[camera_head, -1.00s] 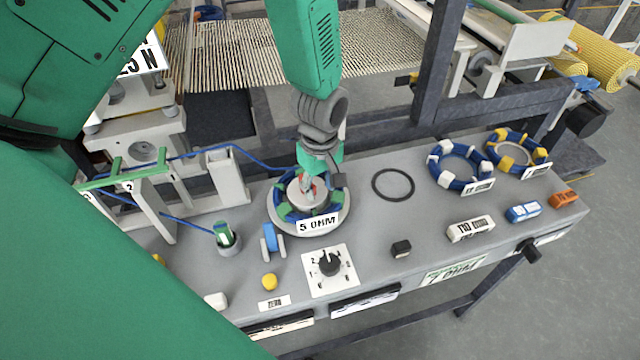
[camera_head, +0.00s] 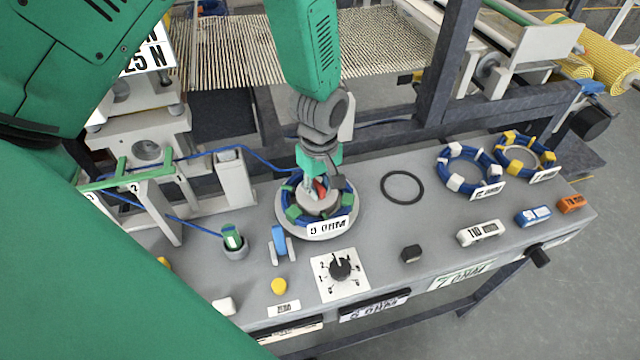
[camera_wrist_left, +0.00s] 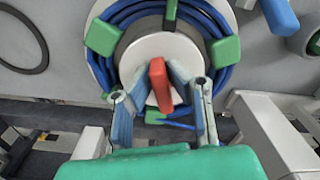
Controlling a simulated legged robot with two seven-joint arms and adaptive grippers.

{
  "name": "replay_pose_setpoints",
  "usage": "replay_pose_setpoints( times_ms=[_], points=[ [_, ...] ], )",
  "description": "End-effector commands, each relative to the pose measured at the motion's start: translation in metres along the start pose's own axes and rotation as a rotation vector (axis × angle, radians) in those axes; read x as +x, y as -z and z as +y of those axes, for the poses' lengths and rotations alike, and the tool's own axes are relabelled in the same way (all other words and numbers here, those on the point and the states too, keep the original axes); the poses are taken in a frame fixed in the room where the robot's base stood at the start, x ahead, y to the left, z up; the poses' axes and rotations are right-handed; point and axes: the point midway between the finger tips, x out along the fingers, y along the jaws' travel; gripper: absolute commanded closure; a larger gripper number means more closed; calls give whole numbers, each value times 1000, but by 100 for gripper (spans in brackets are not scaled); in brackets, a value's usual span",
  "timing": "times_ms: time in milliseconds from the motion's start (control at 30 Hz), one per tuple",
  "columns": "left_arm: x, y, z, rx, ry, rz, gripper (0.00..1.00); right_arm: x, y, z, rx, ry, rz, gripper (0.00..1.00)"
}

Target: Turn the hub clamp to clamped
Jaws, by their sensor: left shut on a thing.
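The hub (camera_head: 308,204) is a pale round piece in the middle of a blue cable coil with green blocks (camera_head: 293,212), on a round grey base on the bench. A "5 OHM" label (camera_head: 328,228) is at its front. The hub clamp is a red lever (camera_wrist_left: 160,86) on top of the hub; it also shows small and partly hidden in the head view (camera_head: 320,187). My left gripper (camera_wrist_left: 158,76) reaches down over the hub, with its fingers on either side of the red lever, shut on it. My right gripper is not in view.
A black ring (camera_head: 402,188) lies flat right of the hub. Two more blue coils, with white blocks (camera_head: 455,182) and yellow blocks (camera_head: 510,138), sit farther right. A blue stand (camera_head: 280,242), a green-topped cup (camera_head: 233,240) and a dial (camera_head: 340,268) are close by.

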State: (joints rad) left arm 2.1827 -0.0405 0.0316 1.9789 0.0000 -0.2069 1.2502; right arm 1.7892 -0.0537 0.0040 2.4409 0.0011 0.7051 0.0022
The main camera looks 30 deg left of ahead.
Motion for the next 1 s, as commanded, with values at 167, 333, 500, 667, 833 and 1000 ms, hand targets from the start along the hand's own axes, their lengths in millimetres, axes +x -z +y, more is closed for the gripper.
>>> replay_pose_setpoints(
  times_ms=[167, 333, 500, 667, 833, 1000],
  points=[
    [-3, 4, 4, 24, -9, 5, 100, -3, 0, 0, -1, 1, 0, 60],
    [-4, 7, 5, 184, -10, 8, 100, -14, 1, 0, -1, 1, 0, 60],
    [-3, 9, 5, 327, -12, 11, 100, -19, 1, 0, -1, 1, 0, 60],
    [-2, 10, 6, 360, -15, 13, 100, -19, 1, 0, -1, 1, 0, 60],
    [-2, 11, 6, 359, -15, 14, 100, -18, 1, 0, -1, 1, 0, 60],
    [-2, 9, 6, 358, -12, 12, 67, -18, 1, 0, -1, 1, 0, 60]
  ],
)
